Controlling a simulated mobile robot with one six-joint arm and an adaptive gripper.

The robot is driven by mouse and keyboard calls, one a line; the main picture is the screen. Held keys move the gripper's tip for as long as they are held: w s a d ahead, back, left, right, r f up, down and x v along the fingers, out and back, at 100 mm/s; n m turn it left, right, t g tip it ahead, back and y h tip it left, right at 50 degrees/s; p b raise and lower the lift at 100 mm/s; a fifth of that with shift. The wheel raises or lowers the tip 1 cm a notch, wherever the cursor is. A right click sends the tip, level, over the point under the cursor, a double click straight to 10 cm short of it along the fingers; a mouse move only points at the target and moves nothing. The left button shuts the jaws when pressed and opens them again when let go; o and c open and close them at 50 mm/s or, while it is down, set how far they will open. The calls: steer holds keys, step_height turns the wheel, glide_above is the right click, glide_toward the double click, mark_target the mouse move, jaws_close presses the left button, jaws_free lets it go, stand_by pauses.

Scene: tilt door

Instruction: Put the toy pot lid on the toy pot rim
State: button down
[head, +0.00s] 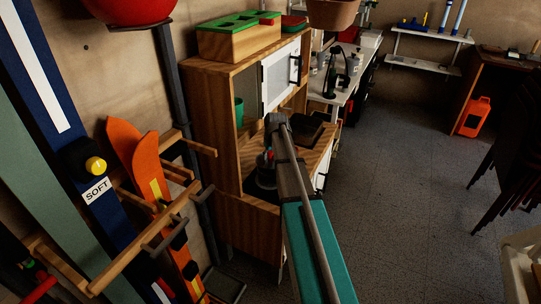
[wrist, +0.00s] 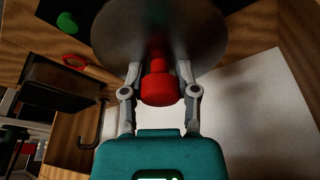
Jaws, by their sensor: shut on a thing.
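My gripper (wrist: 160,76) is shut on the red knob of the toy pot lid (wrist: 160,30). The lid is a grey, round disc, seen tilted and close beyond my fingers in the wrist view. In the head view my arm reaches to the toy kitchen's counter and hides most of my gripper. A dark, round shape (head: 264,180) shows beside the arm there; I cannot tell whether it is the lid or the pot. The pot and its rim cannot be made out clearly, so I cannot tell whether the lid touches the rim.
The wooden toy kitchen (head: 222,90) surrounds the counter, with a white door (head: 279,75) above and a green cup (head: 239,110) on its left. A dark basin (wrist: 62,88) is set in the counter. Orange skis (head: 150,170) and a wooden rack stand left.

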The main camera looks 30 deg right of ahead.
mark_target(270, 161)
steer(key=shift+f+b, duration=0.85)
steer(key=shift+f, duration=0.2)
steer(key=shift+f+b, duration=0.7)
steer(key=shift+f, duration=0.05)
steer(key=shift+c, duration=1.4)
jaws_free()
steer(key=shift+o, duration=1.4)
steer(key=shift+r, duration=0.1)
step_height(270, 161, up, 9)
steer(key=p, duration=0.9)
steer(key=shift+r+p, duration=0.2)
steer(key=shift+p, duration=0.1)
steer(key=shift+f, duration=0.1)
